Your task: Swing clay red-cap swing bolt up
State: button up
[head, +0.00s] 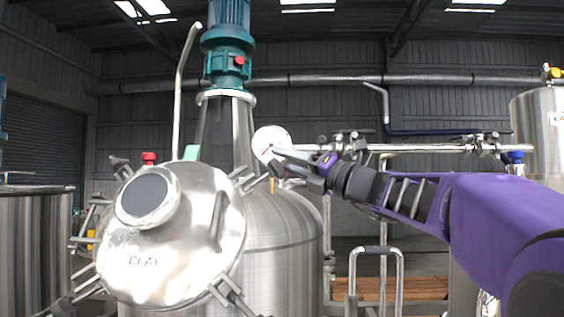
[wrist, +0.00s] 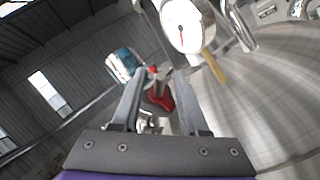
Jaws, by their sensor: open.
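The steel tank lid marked CLAY (head: 130,285) tilts toward me at the left of the head view, with several dark-ended swing bolts around its rim. A red cap (head: 149,158) shows behind the lid's top edge; its shaft is hidden. My gripper (head: 273,164) is open, right of the lid, close to the white dial gauge (head: 268,141). In the wrist view, my gripper (wrist: 158,92) has its fingers apart. A red part (wrist: 160,98) shows between them, seemingly beyond the tips. I cannot tell whether it is the same cap.
The gauge (wrist: 184,24) is close by my fingers in the wrist view. A teal motor (head: 228,45) stands on the tank's neck. A horizontal pipe (head: 430,149) with valves runs behind my arm. A metal handrail (head: 375,250) stands below it. Another tank (head: 540,120) is at far right.

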grip_shut()
dwell(0.3)
dwell(1.2)
